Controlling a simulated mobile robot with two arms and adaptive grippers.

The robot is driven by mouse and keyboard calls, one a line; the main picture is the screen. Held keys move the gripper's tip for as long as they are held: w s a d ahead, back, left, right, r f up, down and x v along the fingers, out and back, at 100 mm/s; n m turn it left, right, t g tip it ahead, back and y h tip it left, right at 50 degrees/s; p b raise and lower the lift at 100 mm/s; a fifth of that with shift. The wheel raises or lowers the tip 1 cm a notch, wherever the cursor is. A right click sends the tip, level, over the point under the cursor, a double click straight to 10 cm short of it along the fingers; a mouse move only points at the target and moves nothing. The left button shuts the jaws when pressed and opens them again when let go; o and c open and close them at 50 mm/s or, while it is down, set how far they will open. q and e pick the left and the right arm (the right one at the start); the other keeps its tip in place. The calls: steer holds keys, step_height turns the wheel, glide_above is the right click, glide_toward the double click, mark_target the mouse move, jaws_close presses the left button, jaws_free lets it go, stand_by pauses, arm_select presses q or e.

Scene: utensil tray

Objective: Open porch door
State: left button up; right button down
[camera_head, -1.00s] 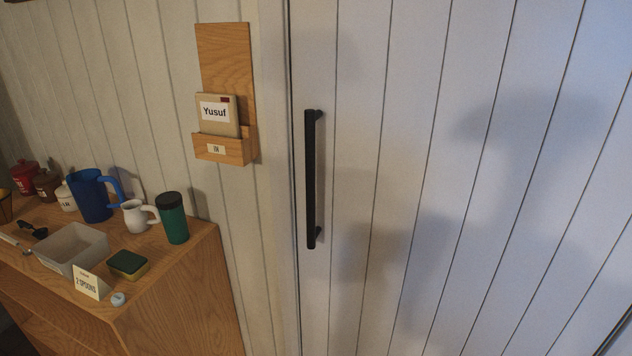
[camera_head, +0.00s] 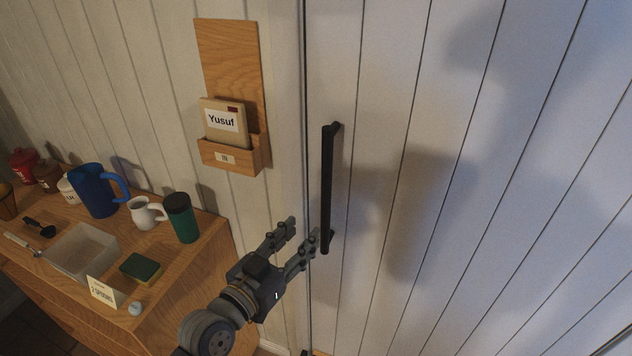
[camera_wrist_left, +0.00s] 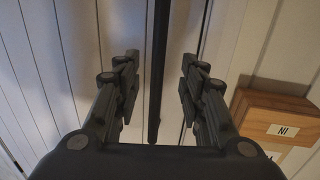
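The porch door (camera_head: 470,200) is a pale panelled door with a long black vertical bar handle (camera_head: 327,190) near its left edge. It looks shut. My left gripper (camera_head: 302,231) is in front of the wall and door edge, close to the lower end of the handle. Its two fingers are apart and hold nothing. In the left wrist view the handle (camera_wrist_left: 158,75) runs between the open fingers (camera_wrist_left: 157,85), without visible contact. My right gripper is in neither view.
A wooden cabinet (camera_head: 205,250) at left bears a blue pitcher (camera_head: 93,192), a white mug (camera_head: 144,214), a green tumbler (camera_head: 183,218), a pale tray (camera_head: 60,247) and a sponge (camera_head: 141,268). A wooden wall holder (camera_head: 228,60) carries a "Yusuf" card (camera_head: 222,118). The area before the door's right side looks clear.

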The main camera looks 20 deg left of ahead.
mark_target(323, 202)
arm_select(q)
steer(key=w+r+p, duration=0.1)
steer(key=w, duration=0.2)
steer(key=w+d+p, duration=0.1)
steer(key=w, duration=0.2)
steer(key=w+d+r+p, duration=0.1)
steer(key=w, duration=0.1)
steer(key=shift+w+r, duration=0.3)
steer(key=shift+w, duration=0.1)
steer(key=shift+w+d+f, duration=0.1)
steer(key=shift+w+d, duration=0.15)
steer(key=shift+w, duration=0.45)
jaws_close()
